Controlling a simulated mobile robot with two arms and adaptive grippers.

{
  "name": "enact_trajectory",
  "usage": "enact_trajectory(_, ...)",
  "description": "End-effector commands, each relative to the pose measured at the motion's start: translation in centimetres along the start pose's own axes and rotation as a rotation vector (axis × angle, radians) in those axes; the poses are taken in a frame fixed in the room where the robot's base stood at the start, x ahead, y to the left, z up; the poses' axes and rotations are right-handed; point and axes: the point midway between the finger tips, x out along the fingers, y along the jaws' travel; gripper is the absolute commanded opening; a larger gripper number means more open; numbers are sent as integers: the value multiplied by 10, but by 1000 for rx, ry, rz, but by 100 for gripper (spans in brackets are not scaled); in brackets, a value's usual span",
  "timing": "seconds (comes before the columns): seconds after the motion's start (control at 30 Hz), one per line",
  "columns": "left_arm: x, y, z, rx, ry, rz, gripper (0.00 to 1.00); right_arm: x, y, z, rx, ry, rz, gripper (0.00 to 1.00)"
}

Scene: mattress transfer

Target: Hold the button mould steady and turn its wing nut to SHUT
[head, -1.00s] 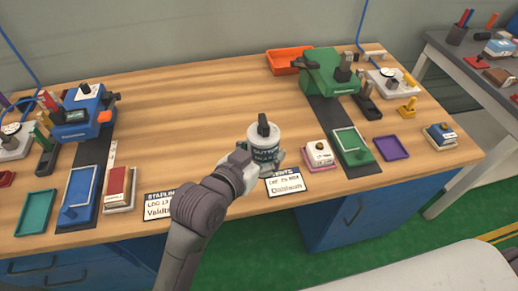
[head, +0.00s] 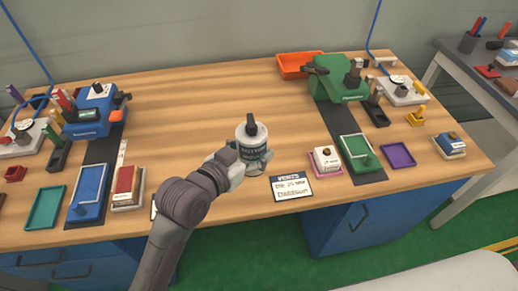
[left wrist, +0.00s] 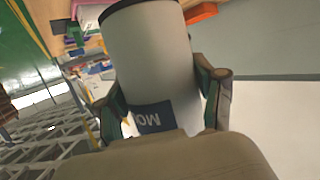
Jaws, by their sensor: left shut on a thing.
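The button mould (head: 251,147) is a white cylinder with a dark label band and a black wing nut (head: 251,122) standing up on its top. It is upright over the front middle of the bench. My left gripper (head: 258,164) is shut around its lower body from the front. In the left wrist view the white mould body (left wrist: 152,60) fills the space between the two fingers, with part of its label showing upside down. Its base is hidden by the fingers, so I cannot tell whether it touches the bench. My right gripper is out of view.
A white card (head: 291,188) lies just right of the mould. A pink-based box (head: 325,160), a green tray (head: 357,155) and a green machine (head: 335,82) stand to the right. A blue machine (head: 94,112) and blue tray (head: 88,193) stand left. The wooden bench (head: 195,115) behind the mould is clear.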

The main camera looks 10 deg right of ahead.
Motion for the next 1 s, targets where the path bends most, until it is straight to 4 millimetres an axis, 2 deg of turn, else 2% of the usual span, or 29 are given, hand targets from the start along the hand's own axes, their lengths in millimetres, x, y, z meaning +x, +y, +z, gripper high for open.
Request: enact_trajectory(1.0, -14, -56, 2, 2, 4, -1, 1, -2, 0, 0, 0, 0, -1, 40)
